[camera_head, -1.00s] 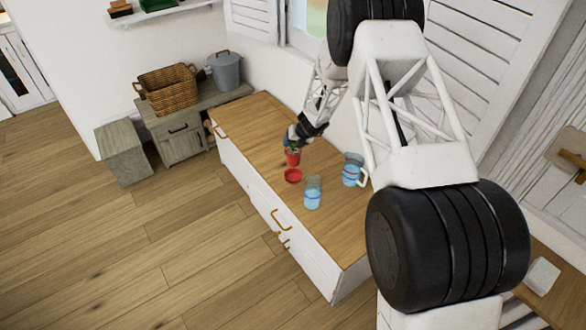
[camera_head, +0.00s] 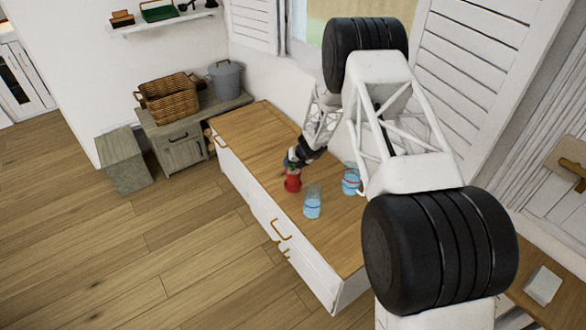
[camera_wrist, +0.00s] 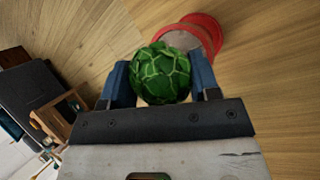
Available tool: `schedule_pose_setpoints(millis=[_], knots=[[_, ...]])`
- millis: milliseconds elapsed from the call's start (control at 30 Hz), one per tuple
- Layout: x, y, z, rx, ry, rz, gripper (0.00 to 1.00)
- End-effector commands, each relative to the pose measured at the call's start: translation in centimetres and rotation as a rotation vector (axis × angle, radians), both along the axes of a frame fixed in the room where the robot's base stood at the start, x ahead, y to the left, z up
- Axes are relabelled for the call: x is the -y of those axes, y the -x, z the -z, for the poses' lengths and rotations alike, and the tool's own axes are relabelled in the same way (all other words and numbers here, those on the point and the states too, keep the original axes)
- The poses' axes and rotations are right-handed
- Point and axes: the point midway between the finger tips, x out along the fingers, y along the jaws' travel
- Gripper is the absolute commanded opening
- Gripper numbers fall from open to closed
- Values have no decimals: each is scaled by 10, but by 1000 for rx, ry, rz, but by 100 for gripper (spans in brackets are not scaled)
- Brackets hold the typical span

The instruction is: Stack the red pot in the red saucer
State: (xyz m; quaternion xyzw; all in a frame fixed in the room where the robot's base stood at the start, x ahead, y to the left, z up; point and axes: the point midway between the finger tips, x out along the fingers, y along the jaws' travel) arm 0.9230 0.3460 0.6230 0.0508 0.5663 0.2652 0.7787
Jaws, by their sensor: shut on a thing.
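The red pot (camera_head: 293,179) holds a round green plant (camera_wrist: 162,74). My gripper (camera_wrist: 161,80) is shut on the potted plant, its blue fingers on either side of the green ball. In the head view the pot is upright directly over the red saucer (camera_head: 292,189) on the wooden counter, and the two reds merge. I cannot tell whether the pot rests in the saucer or hangs just above it. In the wrist view a red rim (camera_wrist: 212,28) shows beyond the plant, which hides part of it.
A glass of blue liquid (camera_head: 312,203) stands close in front and right of the saucer. A blue-filled pitcher (camera_head: 351,180) stands further right, partly behind my arm. The counter (camera_head: 246,128) is clear to the left. A wicker basket (camera_head: 168,97) and grey bucket (camera_head: 225,78) stand beyond it.

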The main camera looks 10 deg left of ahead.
Motion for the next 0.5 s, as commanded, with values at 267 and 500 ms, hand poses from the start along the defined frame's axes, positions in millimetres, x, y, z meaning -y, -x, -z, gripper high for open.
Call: schedule_pose_setpoints(millis=[267, 500], knots=[[0, -1, 25, 0, -1, 1, 0], [0, -1, 27, 0, -1, 1, 0]])
